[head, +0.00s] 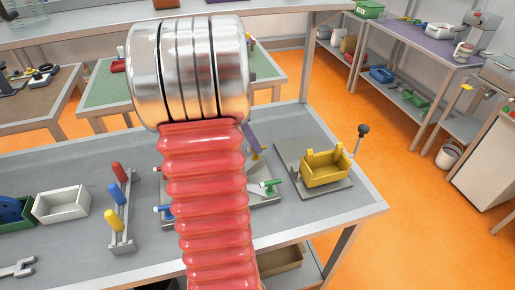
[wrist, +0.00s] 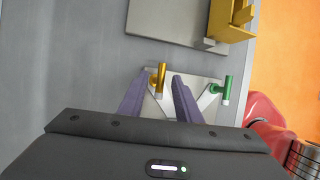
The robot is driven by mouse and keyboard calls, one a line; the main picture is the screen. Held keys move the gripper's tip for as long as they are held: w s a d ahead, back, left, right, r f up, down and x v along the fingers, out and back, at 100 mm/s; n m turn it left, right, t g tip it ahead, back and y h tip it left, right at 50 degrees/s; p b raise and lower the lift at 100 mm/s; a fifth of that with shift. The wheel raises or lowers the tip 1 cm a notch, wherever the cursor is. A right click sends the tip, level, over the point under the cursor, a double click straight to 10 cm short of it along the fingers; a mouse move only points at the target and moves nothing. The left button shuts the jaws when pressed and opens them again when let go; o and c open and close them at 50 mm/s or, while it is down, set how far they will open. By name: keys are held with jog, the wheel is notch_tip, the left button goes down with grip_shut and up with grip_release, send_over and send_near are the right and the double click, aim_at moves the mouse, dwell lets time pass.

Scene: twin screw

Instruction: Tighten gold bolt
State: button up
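The gold bolt (wrist: 157,80) has a T-shaped handle and stands on a light grey fixture plate (wrist: 206,112) in the wrist view. My gripper (wrist: 159,78) is open, with purple fingers on either side of the gold bolt. A gap shows between the bolt and the right finger; I cannot tell whether the left finger touches it. The green bolt (wrist: 222,89) is to the right, outside the fingers. In the head view, my red arm hides much of the plate (head: 264,198). The green bolt (head: 269,187) and part of a purple finger (head: 252,138) show there.
A yellow block-like part (head: 325,170) sits on a grey base with a black-knobbed lever (head: 362,132) to the right. Left of the arm are a screwdriver rack (head: 121,212), a white bin (head: 62,205) and a wrench (head: 18,268). The bench (head: 80,250) has clear room between them.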

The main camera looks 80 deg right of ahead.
jog(key=shift+x, duration=1.9)
jog(key=shift+c, duration=0.3)
grip_shut()
